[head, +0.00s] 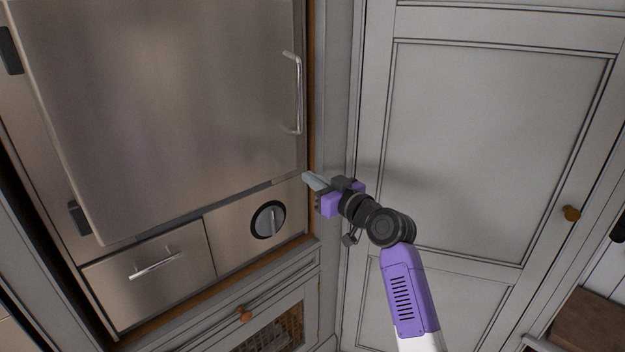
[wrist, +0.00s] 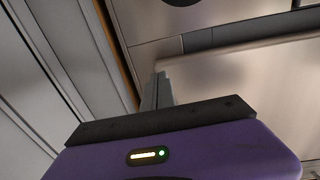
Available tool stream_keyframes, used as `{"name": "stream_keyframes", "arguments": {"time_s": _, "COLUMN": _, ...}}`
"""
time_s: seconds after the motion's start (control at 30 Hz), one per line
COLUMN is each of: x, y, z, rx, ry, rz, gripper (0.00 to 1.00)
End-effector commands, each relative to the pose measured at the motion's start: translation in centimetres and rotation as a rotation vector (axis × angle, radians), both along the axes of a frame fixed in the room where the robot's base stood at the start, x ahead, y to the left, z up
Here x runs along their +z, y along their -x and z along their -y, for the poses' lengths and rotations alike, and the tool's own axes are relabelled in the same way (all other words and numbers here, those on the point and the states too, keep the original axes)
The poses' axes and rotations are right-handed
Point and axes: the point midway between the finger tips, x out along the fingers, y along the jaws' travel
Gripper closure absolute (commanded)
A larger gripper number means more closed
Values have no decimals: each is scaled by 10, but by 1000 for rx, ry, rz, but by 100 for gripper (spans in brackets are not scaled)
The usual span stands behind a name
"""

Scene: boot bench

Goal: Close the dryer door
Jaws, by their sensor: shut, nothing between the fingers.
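The dryer door (head: 170,110) is a large brushed-steel panel at the left of the head view. It has black hinges (head: 80,217) on its left edge and an upright bar handle (head: 298,95) near its right edge. The door lies against the dryer front or very close to it; I cannot tell whether a small gap is there. My gripper (head: 308,178) is shut and empty at the door's lower right corner. In the wrist view, the fingers (wrist: 161,80) are together beside the corner of the door (wrist: 240,75). Whether they touch it is unclear.
Below the door are a steel drawer (head: 150,275) and a panel with a round dial (head: 268,220). A grey cabinet with a mesh front and wooden knob (head: 245,314) is underneath. A tall grey panelled door (head: 470,150) stands close on the right of my arm.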

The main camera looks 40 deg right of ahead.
Motion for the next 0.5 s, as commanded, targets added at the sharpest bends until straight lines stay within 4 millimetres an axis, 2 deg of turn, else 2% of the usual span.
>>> {"name": "stream_keyframes", "arguments": {"time_s": 0.5, "x": -2, "y": 71, "z": 5, "rx": -4, "ry": -1, "rz": 0, "gripper": 100}}
